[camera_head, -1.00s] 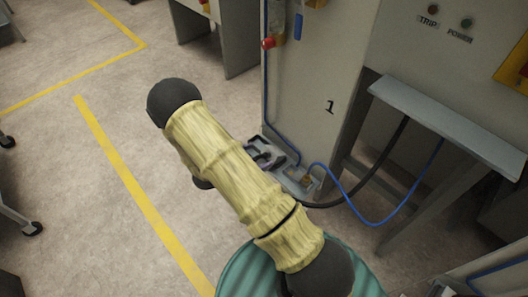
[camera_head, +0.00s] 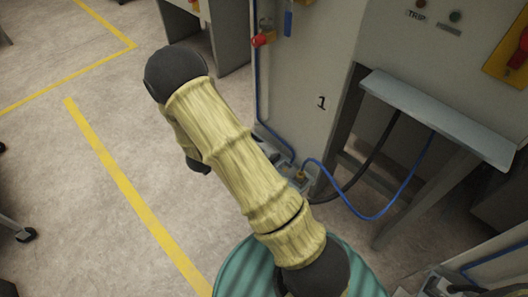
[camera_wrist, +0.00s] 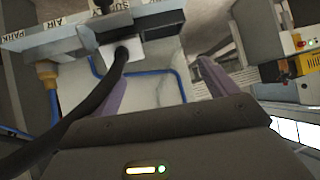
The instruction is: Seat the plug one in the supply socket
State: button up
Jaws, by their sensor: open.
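In the wrist view my gripper (camera_wrist: 165,82) is open, its two purple fingers apart with nothing clearly held between them. A black plug end with a thick black cable (camera_wrist: 92,108) shows beside the left finger, under a pale labelled ledge (camera_wrist: 75,38). The cable crosses in front of part of that finger; I cannot tell whether they touch. The ledge reads PARK, AIR and a partly cut-off word starting SU, probably the supply socket's label. The socket opening is not clear. In the head view my arm hides my gripper and most of the floor-level dock; the black cable (camera_head: 371,163) loops right.
A blue hose (camera_head: 352,207) loops from a brass fitting (camera_head: 300,176) beside the cabinet marked 1 (camera_head: 300,85). A grey shelf (camera_head: 438,115) juts out at right. Open floor (camera_head: 80,190) with yellow lines lies to the left.

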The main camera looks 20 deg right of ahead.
jog(key=s+a+r+n+y, duration=0.2)
jog(key=a+r+n+y, duration=0.4)
jog(key=r, duration=0.4)
jog(key=s+d+r+n+g+y, duration=0.1)
jog(key=s+r+n, duration=0.2)
jog(key=s, duration=0.5)
jog(key=s+d+r+n+g+y, duration=0.1)
jog(key=s+d+r+n+g, duration=0.1)
jog(key=s, duration=0.6)
notch_tip(320, 180, up, 2)
jog(key=shift+s+d+n+y, duration=0.2)
jog(key=shift+s+n+y, duration=0.1)
jog(key=shift+n, duration=0.3)
jog(key=shift+c, duration=0.3)
